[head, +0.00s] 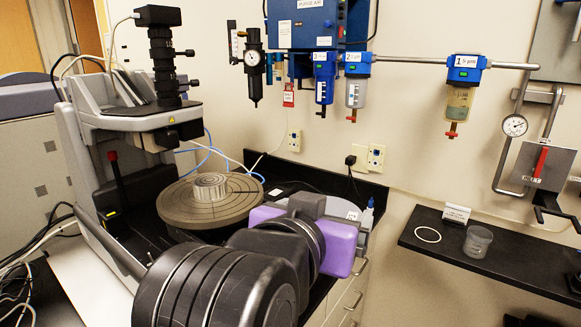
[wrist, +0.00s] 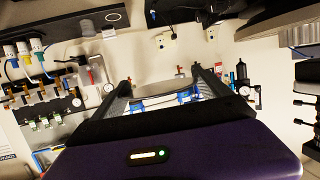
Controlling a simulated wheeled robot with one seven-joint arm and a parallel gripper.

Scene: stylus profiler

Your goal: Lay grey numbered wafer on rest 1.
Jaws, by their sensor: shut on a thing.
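I cannot make out a rest marked 1. A silver ridged disc (head: 210,184) sits on the grey round stage (head: 180,212) of the profiler.
The profiler's column and black camera tube (head: 162,62) rise behind the stage. Blue-topped filters (head: 464,70) hang from a wall pipe. A dark shelf (head: 510,262) at right holds a white ring (head: 427,234), a clear cup (head: 478,240) and a small sign (head: 457,213).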

